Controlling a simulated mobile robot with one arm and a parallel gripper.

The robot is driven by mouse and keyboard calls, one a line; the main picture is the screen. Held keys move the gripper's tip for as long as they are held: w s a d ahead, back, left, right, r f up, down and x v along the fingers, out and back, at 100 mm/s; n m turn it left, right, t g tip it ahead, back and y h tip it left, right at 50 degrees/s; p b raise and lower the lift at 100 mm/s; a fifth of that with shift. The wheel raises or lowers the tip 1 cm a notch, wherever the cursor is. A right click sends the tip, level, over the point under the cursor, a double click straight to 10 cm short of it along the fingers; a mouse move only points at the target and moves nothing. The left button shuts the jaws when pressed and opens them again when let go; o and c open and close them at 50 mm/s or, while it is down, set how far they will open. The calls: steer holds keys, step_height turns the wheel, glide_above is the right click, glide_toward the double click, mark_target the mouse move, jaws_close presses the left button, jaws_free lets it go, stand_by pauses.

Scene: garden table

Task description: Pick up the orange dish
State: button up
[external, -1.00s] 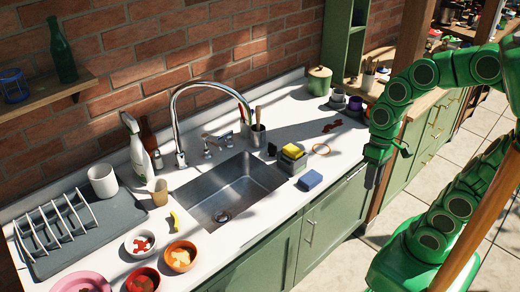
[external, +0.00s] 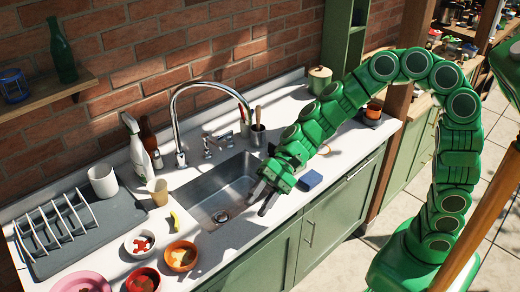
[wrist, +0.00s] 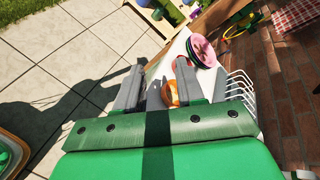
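The orange dish (external: 183,268) is a small round bowl with brownish bits inside. It sits on the white counter at the front, left of the sink, beside a red bowl (external: 143,281) and a white bowl (external: 139,243). My gripper (external: 262,203) is over the right part of the sink, to the right of and above the dish, and not touching it. In the wrist view, its two grey fingers stand apart with nothing held between them.
The sink's tall faucet (external: 180,125) rises behind the basin. A blue sponge (external: 310,180) lies under my arm on the counter. A yellow item (external: 175,220), a tan cup (external: 158,192), a pink plate (external: 80,282) and a dish rack (external: 55,225) stand around the dish.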

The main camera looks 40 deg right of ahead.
steer(key=w+a+f+m+t+y, duration=0.1)
steer(key=w+a+f+m+t, duration=0.1)
steer(key=w+a+f+m, duration=0.4)
steer(key=m+t, duration=0.1)
steer(key=m, duration=0.4)
glide_toward(186, 267)
steer(key=shift+a+r+h, duration=0.35)
steer(key=shift+r+h, duration=0.05)
steer(key=shift+r, duration=0.35)
steer(key=shift+x, duration=1.35)
steer(key=shift+w+a+f, duration=0.15)
steer(key=shift+a+f, duration=0.85)
steer(key=shift+f, duration=0.15)
steer(key=shift+x, duration=1.2)
jaws_close()
